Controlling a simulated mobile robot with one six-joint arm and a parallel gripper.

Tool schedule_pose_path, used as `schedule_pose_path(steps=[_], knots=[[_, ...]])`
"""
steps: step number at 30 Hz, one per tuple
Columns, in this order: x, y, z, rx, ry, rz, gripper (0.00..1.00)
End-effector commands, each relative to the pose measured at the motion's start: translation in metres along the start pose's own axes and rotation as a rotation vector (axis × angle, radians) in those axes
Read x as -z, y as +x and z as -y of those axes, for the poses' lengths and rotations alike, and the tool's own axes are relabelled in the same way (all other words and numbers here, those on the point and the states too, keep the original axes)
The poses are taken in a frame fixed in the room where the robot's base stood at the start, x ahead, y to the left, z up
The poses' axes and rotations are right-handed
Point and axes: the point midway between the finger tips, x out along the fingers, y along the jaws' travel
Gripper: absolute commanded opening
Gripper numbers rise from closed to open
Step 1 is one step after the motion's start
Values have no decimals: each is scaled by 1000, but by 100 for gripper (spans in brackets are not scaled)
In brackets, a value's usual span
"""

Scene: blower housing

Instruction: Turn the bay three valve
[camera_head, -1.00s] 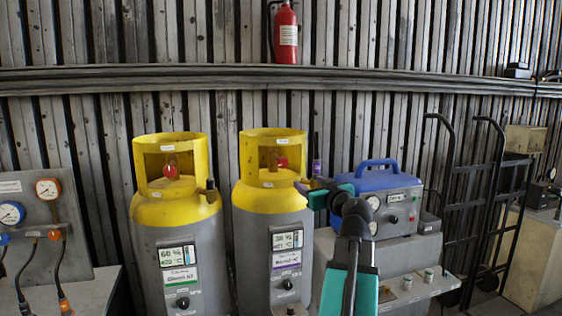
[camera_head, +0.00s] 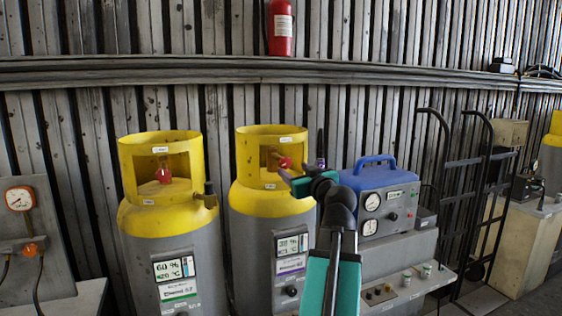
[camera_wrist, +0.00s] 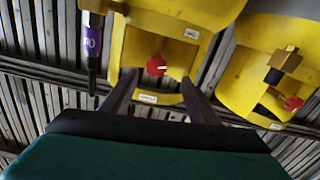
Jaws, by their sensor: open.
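Two grey cylinders with yellow collars stand side by side, a left cylinder (camera_head: 165,245) and a right cylinder (camera_head: 262,235). Each has a red valve knob inside its collar window: the left knob (camera_head: 164,175) and the right knob (camera_head: 286,163). My gripper (camera_head: 284,177) is open at the right cylinder's collar, close to the right knob. In the wrist view, the right cylinder's knob (camera_wrist: 156,67) shows between and just beyond my two spread fingers (camera_wrist: 159,80), with no visible contact. The left cylinder's knob (camera_wrist: 293,104) is off to the right there. I cannot read the bay labels.
A purple-labelled dark tool (camera_wrist: 92,40) hangs beside the right cylinder. A blue-topped machine (camera_head: 378,195) stands right of it on a grey bench (camera_head: 395,258). Black hand trucks (camera_head: 480,190) lean farther right. A gauge panel (camera_head: 35,230) is at the left.

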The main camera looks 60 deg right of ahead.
Motion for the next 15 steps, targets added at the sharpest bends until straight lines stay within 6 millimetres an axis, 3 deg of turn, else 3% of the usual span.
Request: schedule_pose_path(steps=[9, 15], knots=[[-2, -4, -15, -20, 0, 3, 54], [-2, 3, -20, -25, 1, 4, 54]])
